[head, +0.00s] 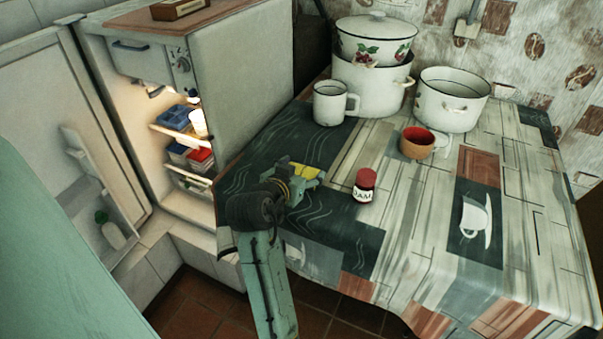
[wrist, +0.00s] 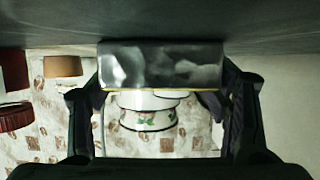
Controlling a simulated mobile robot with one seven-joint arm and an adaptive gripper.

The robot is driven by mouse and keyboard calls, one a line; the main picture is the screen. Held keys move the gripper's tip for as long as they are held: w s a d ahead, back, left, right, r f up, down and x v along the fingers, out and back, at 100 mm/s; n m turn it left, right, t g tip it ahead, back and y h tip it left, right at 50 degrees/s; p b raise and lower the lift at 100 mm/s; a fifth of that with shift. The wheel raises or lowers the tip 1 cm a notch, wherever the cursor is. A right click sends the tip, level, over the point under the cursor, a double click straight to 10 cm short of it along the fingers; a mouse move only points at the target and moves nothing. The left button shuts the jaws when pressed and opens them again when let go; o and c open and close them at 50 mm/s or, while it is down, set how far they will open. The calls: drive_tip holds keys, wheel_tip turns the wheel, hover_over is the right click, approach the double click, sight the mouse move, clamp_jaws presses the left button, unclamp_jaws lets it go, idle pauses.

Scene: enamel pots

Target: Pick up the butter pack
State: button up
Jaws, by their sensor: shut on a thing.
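The butter pack shows as a small yellow block (head: 301,170) at my gripper in the head view, low over the dark left part of the table. In the wrist view, the butter pack (wrist: 162,66) is a silvery block with a thin yellow edge, seen end-on between the two fingers. My gripper (head: 311,176) is shut on it, with one finger on each side in the wrist view (wrist: 162,85). The pack appears close to the tabletop; I cannot tell whether it touches.
A red jam jar (head: 364,184) stands just right of my gripper. A white mug (head: 331,104), a red-brown cup (head: 416,144), an open white pot (head: 451,102) and stacked lidded pots (head: 375,40) stand farther back. An open fridge (head: 240,80) is at left. The table's right side is clear.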

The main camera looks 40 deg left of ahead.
sight(302, 171)
drive_tip(key=shift+r, duration=0.7)
wheel_tip(302, 171, up, 2)
drive_tip(key=shift+r+b, duration=0.15)
drive_tip(key=shift+b, duration=0.3)
drive_tip(key=s+d+p, duration=0.1)
drive_tip(key=s+d, duration=0.2)
drive_tip(key=s, duration=0.4)
drive_tip(key=s+d+r+p, duration=0.1)
drive_tip(key=s+d+p, duration=0.1)
drive_tip(key=s, duration=0.5)
drive_tip(key=shift+s+d, duration=0.3)
drive_tip(key=shift+d, duration=0.45)
